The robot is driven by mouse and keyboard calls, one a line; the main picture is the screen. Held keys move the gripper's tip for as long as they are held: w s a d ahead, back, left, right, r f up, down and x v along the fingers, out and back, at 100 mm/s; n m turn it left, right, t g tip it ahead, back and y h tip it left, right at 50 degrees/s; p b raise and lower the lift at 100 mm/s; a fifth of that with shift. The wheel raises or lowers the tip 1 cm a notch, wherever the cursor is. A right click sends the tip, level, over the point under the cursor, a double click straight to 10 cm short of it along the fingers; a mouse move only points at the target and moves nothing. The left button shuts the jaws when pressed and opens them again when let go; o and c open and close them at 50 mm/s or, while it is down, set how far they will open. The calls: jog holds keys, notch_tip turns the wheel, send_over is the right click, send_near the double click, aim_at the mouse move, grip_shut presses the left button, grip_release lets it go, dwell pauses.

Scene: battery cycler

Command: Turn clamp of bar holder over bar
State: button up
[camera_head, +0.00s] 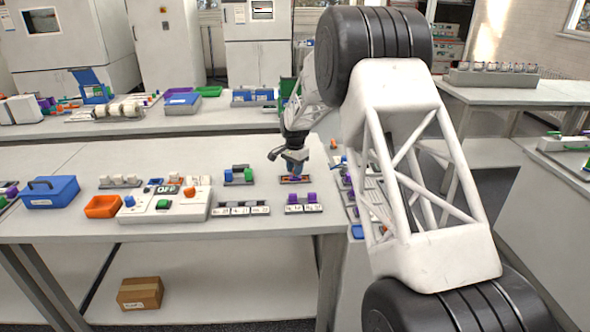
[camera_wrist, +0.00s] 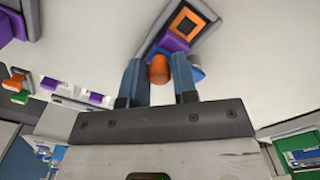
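In the wrist view a small fixture (camera_wrist: 185,26), which looks like the bar holder, lies on the white table, with an orange square frame around a dark centre and purple and blue parts. An orange knob-like piece (camera_wrist: 158,70), perhaps its clamp, stands at its near end. My gripper (camera_wrist: 160,75) has its two blue-grey fingers apart, one on each side of this piece. Whether they touch it I cannot tell. In the head view my gripper (camera_head: 292,170) points down just above the small orange and purple fixture (camera_head: 296,180). The bar itself I cannot make out.
A switch box marked OFF (camera_head: 165,205), an orange bin (camera_head: 102,207) and a blue box (camera_head: 50,192) stand to the left. Holders with purple blocks (camera_head: 303,204) and with blue and green blocks (camera_head: 238,177) are close by. Several small parts lie right of my gripper.

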jog(key=o, duration=0.3)
jog(key=shift+o, duration=0.2)
jog(key=shift+r, duration=0.15)
jog(key=shift+r, duration=3.8)
jog(key=shift+s, duration=0.1)
